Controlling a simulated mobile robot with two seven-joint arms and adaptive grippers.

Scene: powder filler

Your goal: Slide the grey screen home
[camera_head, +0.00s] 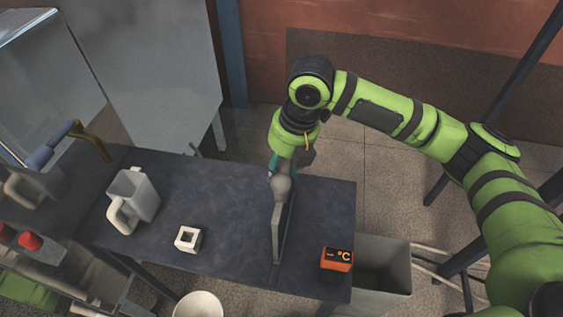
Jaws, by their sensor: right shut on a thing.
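The grey screen (281,232) is a thin upright panel on the dark worktop (230,215), seen nearly edge-on. It runs from the worktop's back edge toward the front. My right gripper (283,172) reaches in from above at the back edge and is shut on the rounded grey top end of the screen. The wrist hides part of the fingers. I cannot tell whether the screen sits fully in its place. My left gripper is not in view.
A grey jug (146,196) and a white block with a square hole (188,239) stand left of the screen. A white bowl (198,306) is below the front edge.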

